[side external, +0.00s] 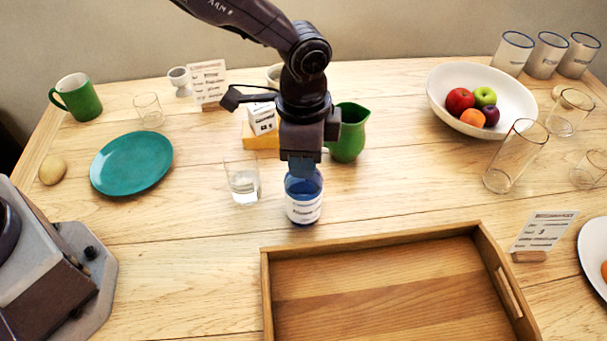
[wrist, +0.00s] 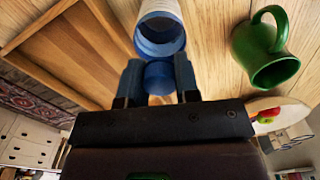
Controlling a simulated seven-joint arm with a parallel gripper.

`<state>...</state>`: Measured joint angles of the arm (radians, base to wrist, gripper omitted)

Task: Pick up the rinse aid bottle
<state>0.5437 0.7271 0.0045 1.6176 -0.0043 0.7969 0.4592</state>
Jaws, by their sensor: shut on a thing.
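The rinse aid bottle (side external: 304,207) is blue with a white printed label and stands upright behind the wooden tray. My gripper (side external: 303,170) comes down from above and is shut on the bottle's top. In the wrist view my gripper's two fingers (wrist: 159,72) press on either side of the blue cap, with the bottle's body (wrist: 160,32) beyond it. The fingers and hand hide part of the bottle's top in the side view. I cannot tell whether its base touches the table.
A glass of water (side external: 243,184) stands close left of the bottle. A green jug (side external: 349,135) and a small white box (side external: 262,118) are behind. The wooden tray (side external: 265,300) is in front, empty. A fruit bowl (side external: 436,95) and several glasses are at right.

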